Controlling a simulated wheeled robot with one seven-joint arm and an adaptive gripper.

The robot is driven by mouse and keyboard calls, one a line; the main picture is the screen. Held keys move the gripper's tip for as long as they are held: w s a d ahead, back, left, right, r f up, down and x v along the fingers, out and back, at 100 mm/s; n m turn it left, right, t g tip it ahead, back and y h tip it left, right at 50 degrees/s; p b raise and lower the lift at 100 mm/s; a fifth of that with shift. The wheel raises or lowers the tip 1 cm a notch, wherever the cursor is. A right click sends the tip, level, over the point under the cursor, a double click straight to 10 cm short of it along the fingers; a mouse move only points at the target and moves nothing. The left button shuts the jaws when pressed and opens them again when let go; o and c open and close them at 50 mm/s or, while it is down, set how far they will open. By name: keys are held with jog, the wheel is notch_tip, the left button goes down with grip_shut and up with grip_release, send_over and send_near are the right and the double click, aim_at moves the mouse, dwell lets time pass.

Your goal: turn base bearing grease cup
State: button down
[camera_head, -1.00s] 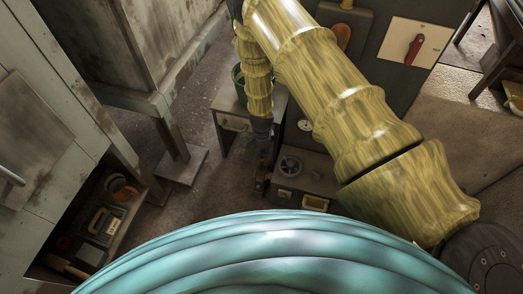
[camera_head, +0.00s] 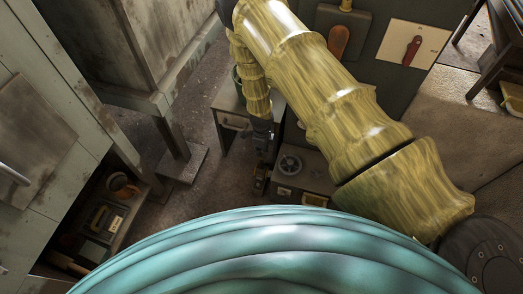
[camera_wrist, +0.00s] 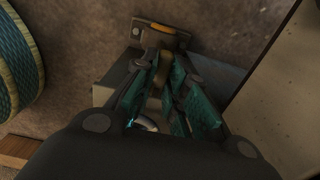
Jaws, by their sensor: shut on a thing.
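The grease cup (camera_wrist: 166,72) looks like a small dull brass piece between my fingertips in the wrist view. It stands by a dark bracket with an orange ring (camera_wrist: 163,28). My gripper (camera_wrist: 166,82) has teal-padded fingers on both sides of the cup and is shut on it. The fingers hide much of the cup. In the head view my gripper (camera_head: 262,160) reaches down beside the machine's low base (camera_head: 312,180); the cup is too small and covered to make out there.
A handwheel-like round part (camera_head: 289,164) sits on the low base, close right of my gripper. A small table (camera_head: 233,120) stands close left. A red lever (camera_head: 411,48) is on a pale panel. A cabinet shelf (camera_head: 105,222) holds boxes. Bare floor lies between.

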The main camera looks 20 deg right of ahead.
dwell(0.3)
jog(key=c, duration=1.4)
grip_release()
jog(key=shift+c, duration=0.2)
notch_tip(320, 180, up, 12)
